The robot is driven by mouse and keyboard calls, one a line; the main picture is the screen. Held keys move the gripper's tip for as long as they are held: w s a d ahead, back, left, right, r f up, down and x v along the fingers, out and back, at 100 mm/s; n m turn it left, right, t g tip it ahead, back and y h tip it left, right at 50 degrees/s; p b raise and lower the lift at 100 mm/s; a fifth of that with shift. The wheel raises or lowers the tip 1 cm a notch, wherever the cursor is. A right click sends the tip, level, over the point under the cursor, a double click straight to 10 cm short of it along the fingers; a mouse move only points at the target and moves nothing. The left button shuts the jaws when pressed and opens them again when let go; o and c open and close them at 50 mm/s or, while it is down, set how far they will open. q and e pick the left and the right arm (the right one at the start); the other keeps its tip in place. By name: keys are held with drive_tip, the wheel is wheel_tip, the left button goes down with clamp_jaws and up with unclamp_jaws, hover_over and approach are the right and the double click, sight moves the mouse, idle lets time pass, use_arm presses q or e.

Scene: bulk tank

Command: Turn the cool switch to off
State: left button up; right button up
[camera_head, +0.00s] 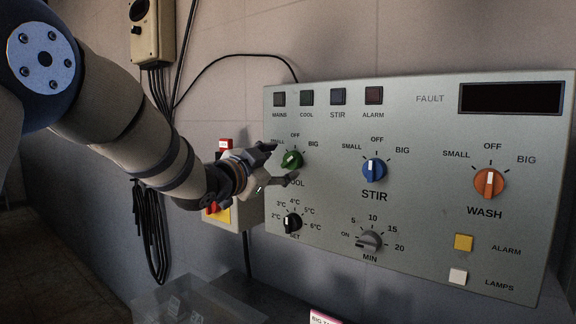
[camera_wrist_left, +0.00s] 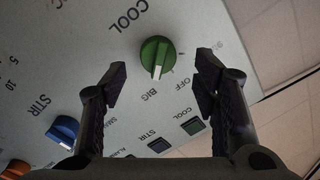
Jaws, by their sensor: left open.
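The cool switch is a green knob (camera_head: 292,159) with a white pointer, at the upper left of the control panel. It shows in the left wrist view (camera_wrist_left: 157,55), where its pointer is turned toward the BIG label, away from OFF. My left gripper (camera_head: 280,163) is open in front of the knob, its fingers partly hiding the knob's labels. In the left wrist view the open fingertips (camera_wrist_left: 161,68) lie on either side of the knob, with visible space on both sides. Whether they reach its depth is unclear. My right gripper is not in view.
The blue stir knob (camera_head: 374,170) and orange wash knob (camera_head: 489,183) sit to the right on the grey panel (camera_head: 430,130). A black set knob (camera_head: 292,222) is just below. A box with a red button (camera_head: 226,143) stands behind my left wrist. Cables hang at left.

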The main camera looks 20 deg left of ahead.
sight(287, 162)
use_arm(q)
drive_tip(key=w, duration=0.2)
drive_tip(key=w+f, duration=0.1)
drive_tip(key=shift+d, duration=0.35)
drive_tip(key=shift+w+d+r, duration=0.1)
drive_tip(key=shift+w+r, duration=0.15)
drive_tip(key=shift+w, duration=0.05)
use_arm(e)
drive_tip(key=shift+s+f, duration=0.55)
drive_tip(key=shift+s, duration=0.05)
use_arm(q)
drive_tip(key=shift+r, duration=0.1)
drive_tip(key=c, duration=1.2)
drive_tip(key=shift+o, duration=0.2)
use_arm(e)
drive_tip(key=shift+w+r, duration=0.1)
